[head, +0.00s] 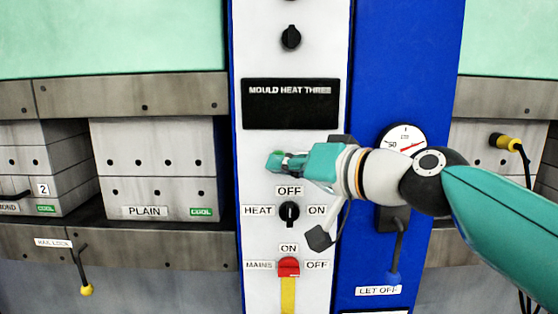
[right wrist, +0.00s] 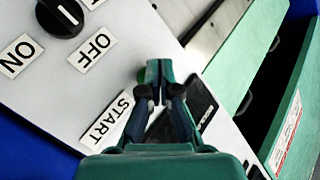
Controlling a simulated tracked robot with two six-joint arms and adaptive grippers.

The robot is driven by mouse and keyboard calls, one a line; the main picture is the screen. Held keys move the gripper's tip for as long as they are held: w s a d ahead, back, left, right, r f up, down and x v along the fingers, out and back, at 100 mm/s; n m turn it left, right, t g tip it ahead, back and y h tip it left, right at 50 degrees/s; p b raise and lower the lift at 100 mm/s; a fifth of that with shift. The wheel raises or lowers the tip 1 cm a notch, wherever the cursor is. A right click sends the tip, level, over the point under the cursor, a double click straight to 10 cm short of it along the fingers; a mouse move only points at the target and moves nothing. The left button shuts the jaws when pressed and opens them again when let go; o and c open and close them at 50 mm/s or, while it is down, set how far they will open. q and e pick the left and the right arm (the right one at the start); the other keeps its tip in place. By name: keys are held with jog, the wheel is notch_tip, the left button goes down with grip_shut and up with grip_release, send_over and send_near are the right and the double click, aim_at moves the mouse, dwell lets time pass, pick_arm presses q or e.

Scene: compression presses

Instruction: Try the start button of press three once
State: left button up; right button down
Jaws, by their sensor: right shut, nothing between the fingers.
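The white control panel (head: 258,185) of press three carries a dark display reading "MOULD HEAT THREE" (head: 291,104). My right gripper (head: 284,161) is shut and empty, in front of the panel below the display; it also shows in the right wrist view (right wrist: 151,92). A small green part, apparently the start button (right wrist: 141,75), shows just beyond the fingertips, mostly hidden by them. A START label (right wrist: 109,119) lies beside it. I cannot tell whether the fingertips touch the button. My left gripper is not in view.
Below the gripper are the black heat knob (head: 289,213), its pointer upright towards OFF, and the red mains switch (head: 289,267) under its ON label. A gauge (head: 404,139) and let-off lever (head: 396,262) are on the blue column. A mould marked PLAIN (head: 155,170) stands left.

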jog(key=shift+w, duration=0.25)
jog(key=shift+s, duration=0.1)
dwell(0.4)
jog(key=shift+s, duration=0.75)
jog(key=shift+s, duration=0.1)
jog(key=s, duration=0.4)
jog(key=shift+s+b, duration=0.4)
jog(key=shift+d, duration=0.1)
dwell(0.3)
